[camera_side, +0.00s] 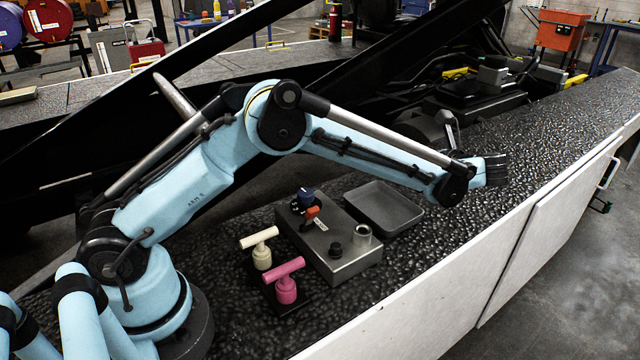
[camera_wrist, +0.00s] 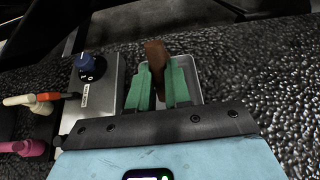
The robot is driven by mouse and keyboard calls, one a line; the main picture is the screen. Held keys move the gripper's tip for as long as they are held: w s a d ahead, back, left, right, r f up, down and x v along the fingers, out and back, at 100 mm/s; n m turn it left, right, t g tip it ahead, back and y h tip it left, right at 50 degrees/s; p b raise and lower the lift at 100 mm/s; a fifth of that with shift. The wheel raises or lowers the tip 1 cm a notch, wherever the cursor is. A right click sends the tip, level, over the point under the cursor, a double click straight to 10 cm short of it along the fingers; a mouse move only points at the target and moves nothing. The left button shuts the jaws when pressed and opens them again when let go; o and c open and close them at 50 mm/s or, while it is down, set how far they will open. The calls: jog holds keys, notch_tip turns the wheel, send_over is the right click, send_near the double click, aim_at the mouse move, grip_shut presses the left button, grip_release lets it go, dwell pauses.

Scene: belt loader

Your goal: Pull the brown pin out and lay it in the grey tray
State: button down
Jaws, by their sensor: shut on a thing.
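My gripper (camera_wrist: 162,72) is shut on the brown pin (camera_wrist: 155,53), which shows between its green fingers in the wrist view. The pin is clear of the grey block (camera_wrist: 108,70). The grey tray (camera_wrist: 190,66) lies behind the fingers and pin in that view, partly hidden by them. In the side view the tray (camera_side: 383,208) looks empty and stands just behind the block (camera_side: 335,262). My arm's end is raised to the right of the tray there; the fingers and the pin cannot be made out.
The dark textured surface right of the tray is clear.

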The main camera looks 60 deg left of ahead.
jog(key=shift+f, duration=3.3)
jog(key=c, duration=1)
grip_release()
jog(key=shift+d, duration=0.1)
jog(key=v, duration=0.7)
jog(key=shift+d+r, duration=0.1)
jog(key=shift+d, duration=0.05)
